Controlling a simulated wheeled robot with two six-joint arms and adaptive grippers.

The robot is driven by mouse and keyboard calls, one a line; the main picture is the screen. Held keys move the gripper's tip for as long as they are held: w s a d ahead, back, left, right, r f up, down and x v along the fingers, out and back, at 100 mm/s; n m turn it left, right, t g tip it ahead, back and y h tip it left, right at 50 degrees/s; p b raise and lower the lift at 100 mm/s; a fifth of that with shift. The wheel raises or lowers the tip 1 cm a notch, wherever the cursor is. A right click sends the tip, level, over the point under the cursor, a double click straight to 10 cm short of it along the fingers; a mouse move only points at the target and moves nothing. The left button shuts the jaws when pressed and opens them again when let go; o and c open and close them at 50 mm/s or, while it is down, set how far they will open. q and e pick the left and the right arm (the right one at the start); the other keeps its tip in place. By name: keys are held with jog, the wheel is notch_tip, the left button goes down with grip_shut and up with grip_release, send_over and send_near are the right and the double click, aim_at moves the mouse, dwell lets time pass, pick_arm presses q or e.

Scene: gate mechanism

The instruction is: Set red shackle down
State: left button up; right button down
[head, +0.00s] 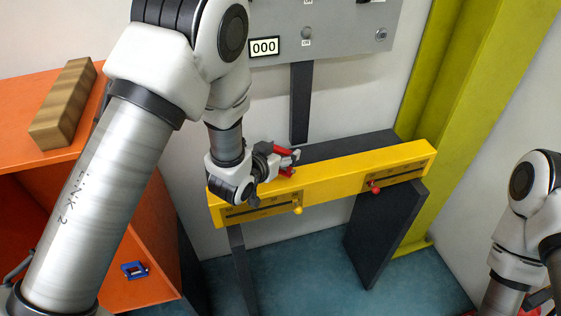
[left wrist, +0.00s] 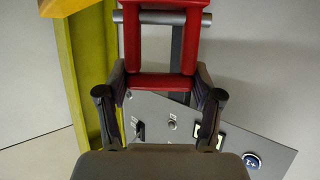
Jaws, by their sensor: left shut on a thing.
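The red shackle (head: 286,163) is in my left gripper (head: 272,161), held just above the left half of the yellow gate beam (head: 330,182). In the left wrist view the red shackle (left wrist: 161,82) is an upright frame with its lower bar between the two fingers. A grey metal rod (left wrist: 133,17) crosses its upper part. In the head view I cannot tell whether the shackle touches the beam. My right arm shows at the right edge, but its gripper is not clearly visible.
The beam has two slots, with a yellow knob (head: 297,210) and a red knob (head: 375,189). A grey panel (head: 340,30) with a 000 display is behind. An orange cabinet (head: 150,225) at left carries a wooden block (head: 63,105); a small blue object (head: 134,270) lies low on it.

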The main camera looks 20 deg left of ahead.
aim_at(287, 171)
pick_arm(q)
notch_tip(287, 171, down, 3)
jog(key=shift+s+f+b, duration=0.1)
jog(key=shift+s+b, duration=0.05)
jog(key=shift+b, duration=0.75)
jog(key=o, duration=1.4)
jog(key=shift+o, duration=0.2)
